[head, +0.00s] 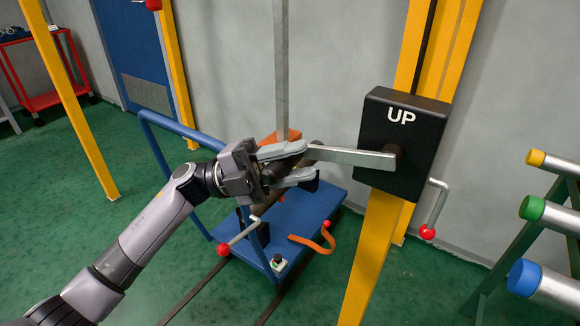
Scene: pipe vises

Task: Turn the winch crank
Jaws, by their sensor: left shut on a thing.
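The winch is a black box (405,138) marked UP, fixed to a yellow post at right of centre in the head view. Its flat grey crank arm (350,156) reaches left from the box hub, nearly level. My left gripper (302,165) is at the arm's far left end, with its grey fingers shut on the dark crank handle (272,172). The fingers and wrist hide much of the handle. My right gripper is not in view.
A blue trolley (318,212) with an orange strap (312,243) stands below and behind the gripper. A thin red-knobbed handle (428,231) hangs beside the box. Colour-capped pipes (545,212) on a rack stand at right. Green floor is open at left.

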